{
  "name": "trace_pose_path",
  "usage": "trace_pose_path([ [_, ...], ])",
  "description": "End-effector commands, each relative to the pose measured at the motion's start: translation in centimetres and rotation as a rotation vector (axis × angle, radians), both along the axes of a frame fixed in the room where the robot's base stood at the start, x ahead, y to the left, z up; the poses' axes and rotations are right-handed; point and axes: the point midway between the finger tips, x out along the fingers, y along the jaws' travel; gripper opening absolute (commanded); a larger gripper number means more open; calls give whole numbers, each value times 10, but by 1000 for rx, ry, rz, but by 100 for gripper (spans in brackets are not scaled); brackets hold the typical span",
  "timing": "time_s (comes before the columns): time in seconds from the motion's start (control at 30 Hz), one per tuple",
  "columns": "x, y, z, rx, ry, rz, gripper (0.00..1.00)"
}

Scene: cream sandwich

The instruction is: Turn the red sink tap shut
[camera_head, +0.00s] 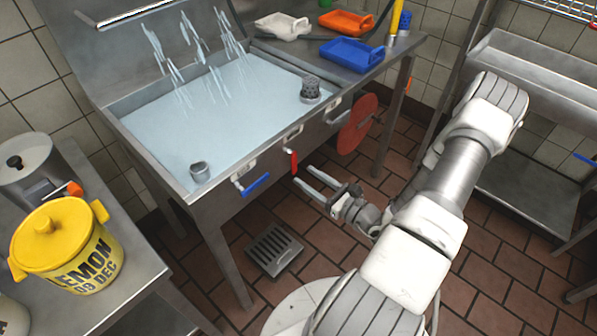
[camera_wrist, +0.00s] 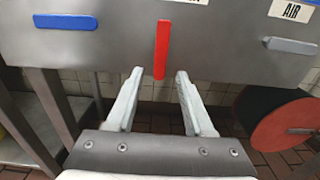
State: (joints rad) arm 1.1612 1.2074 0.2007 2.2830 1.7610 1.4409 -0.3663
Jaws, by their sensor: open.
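The red tap handle (camera_head: 293,161) hangs straight down on the front panel of the steel sink (camera_head: 216,200). In the wrist view the red handle (camera_wrist: 162,50) is upright on the panel, in line with the gap between my fingers and beyond their tips. My gripper (camera_head: 302,176) is open and empty, just in front of the panel near the lower end of the red handle. In the wrist view both fingers of my gripper (camera_wrist: 158,74) are apart, and no contact with the handle shows.
A blue handle (camera_head: 252,184) sits left of the red one, and a grey handle (camera_head: 336,118) sits right. A red disc (camera_head: 358,124) hangs at the panel's right. Water jets fall into the filled basin (camera_head: 225,110). A yellow lemon bucket (camera_head: 66,245) stands on the left counter.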

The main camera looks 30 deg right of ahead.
Motion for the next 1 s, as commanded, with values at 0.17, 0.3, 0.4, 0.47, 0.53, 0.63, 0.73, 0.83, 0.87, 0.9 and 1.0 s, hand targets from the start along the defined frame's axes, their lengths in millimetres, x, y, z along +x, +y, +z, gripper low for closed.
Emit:
trace_pose_path([
  [0.17, 25, 9, 0, -1, -3, 3, 52],
  [0.3, 35, 13, 0, -1, 0, 1, 52],
  [0.4, 37, 14, 0, 0, 0, 0, 52],
  [0.47, 37, 14, 0, 0, 0, 0, 52],
  [0.53, 37, 13, 0, 0, 0, 0, 52],
  [0.63, 37, 13, 0, 0, 0, 0, 51],
  [0.73, 37, 13, 0, 0, 0, 0, 33],
  [0.83, 37, 13, 0, 0, 0, 0, 15],
  [0.87, 37, 13, 0, 0, 0, 0, 9],
  [0.9, 37, 13, 0, 0, 0, 0, 2],
  [1.0, 37, 13, 0, 0, 0, 0, 0],
])
